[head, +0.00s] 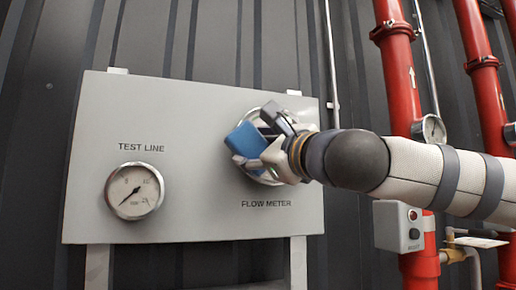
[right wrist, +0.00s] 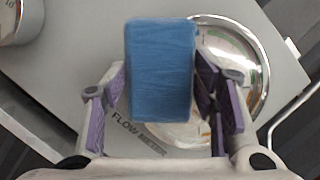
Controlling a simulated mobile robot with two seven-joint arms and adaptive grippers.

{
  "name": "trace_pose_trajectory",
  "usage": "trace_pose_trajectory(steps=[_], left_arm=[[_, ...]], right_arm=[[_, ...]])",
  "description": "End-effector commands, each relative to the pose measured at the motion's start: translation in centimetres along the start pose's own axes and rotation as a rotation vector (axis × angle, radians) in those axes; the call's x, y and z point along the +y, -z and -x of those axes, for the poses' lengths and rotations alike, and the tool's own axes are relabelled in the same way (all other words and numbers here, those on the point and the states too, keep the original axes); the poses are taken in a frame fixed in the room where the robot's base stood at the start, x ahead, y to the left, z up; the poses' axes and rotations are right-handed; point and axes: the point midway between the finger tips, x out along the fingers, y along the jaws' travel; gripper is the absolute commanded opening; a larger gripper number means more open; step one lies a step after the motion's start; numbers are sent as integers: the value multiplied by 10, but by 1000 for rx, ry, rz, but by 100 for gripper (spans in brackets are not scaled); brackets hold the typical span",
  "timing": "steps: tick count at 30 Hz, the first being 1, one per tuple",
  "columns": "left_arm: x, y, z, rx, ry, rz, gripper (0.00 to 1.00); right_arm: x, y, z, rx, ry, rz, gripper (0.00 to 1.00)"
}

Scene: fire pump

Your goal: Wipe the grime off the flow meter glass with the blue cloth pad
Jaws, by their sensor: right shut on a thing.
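The blue cloth pad (head: 246,140) is held between the fingers of my right gripper (head: 266,147), in front of the flow meter (head: 263,113) on the grey panel. In the right wrist view the pad (right wrist: 160,70) sits between the two purple-padded fingers of the gripper (right wrist: 163,105). The flow meter (right wrist: 257,65) shows behind and to the right of the pad, with brownish marks on its pale face. The pad and gripper hide much of the meter. I cannot tell whether the pad touches the glass. My left gripper is not in view.
The grey panel (head: 200,110) also carries the test line gauge (head: 134,190) at lower left. Red pipes (head: 398,70) with a small gauge (head: 430,130) stand at the right. A grey button box (head: 398,226) is below my right arm. The panel between the gauges is clear.

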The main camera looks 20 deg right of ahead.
Motion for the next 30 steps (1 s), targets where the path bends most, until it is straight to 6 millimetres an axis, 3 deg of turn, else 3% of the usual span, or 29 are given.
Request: trace_pose_trajectory(steps=[18, 30], left_arm=[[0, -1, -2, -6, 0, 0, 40], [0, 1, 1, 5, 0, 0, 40]], right_arm=[[-1, 4, -10, 0, 1, 0, 31], [-28, 27, 0, 1, 2, -1, 31]])
